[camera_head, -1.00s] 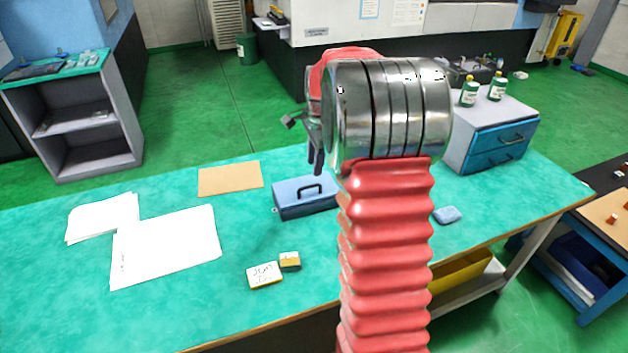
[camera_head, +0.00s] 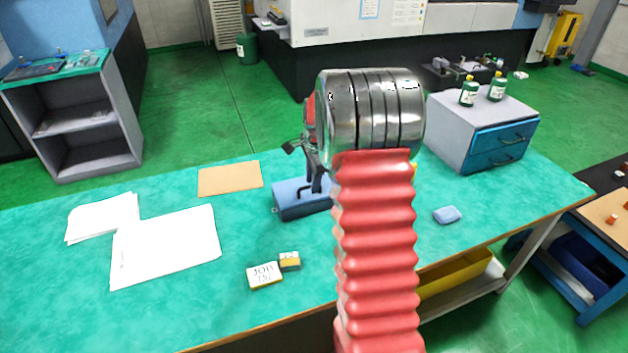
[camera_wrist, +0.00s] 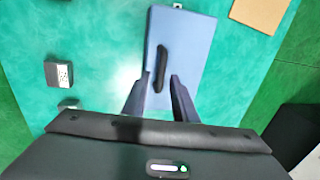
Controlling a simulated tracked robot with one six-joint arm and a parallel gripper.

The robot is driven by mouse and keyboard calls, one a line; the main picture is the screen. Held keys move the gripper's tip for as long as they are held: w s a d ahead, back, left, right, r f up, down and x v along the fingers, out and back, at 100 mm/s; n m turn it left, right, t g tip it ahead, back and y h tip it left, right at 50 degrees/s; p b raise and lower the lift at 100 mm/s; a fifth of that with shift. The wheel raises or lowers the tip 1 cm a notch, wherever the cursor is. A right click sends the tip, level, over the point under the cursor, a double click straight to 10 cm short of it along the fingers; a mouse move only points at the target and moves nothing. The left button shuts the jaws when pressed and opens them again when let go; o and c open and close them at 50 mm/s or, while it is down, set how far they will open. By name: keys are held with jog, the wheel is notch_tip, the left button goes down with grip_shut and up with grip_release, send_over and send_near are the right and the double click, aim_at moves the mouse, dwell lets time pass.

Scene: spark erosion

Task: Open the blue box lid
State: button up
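The blue box (camera_head: 298,205) sits on the green tabletop, partly hidden behind my arm in the head view. Its lid looks closed, with a black handle on top. In the wrist view the box (camera_wrist: 190,50) lies under my gripper, and the black handle (camera_wrist: 161,68) runs lengthwise along the lid. My gripper (camera_wrist: 158,82) is open, with its two fingers apart over the lid and the near end of the handle between them. In the head view my gripper (camera_head: 312,180) is right at the box. I cannot tell whether the fingers touch the handle.
White papers (camera_head: 165,245), a brown board (camera_head: 230,179), a small labelled block (camera_head: 265,275), a yellow-and-dark block (camera_head: 289,261) and a blue cloth-like item (camera_head: 447,215) lie on the table. A drawer unit (camera_head: 450,130) with two green bottles stands at the right end.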

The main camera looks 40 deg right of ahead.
grip_shut()
dwell(0.3)
jog(key=shift+s+d, duration=0.1)
jog(key=shift+d, duration=0.1)
jog(key=shift+a, duration=0.15)
jog(key=shift+r, duration=0.15)
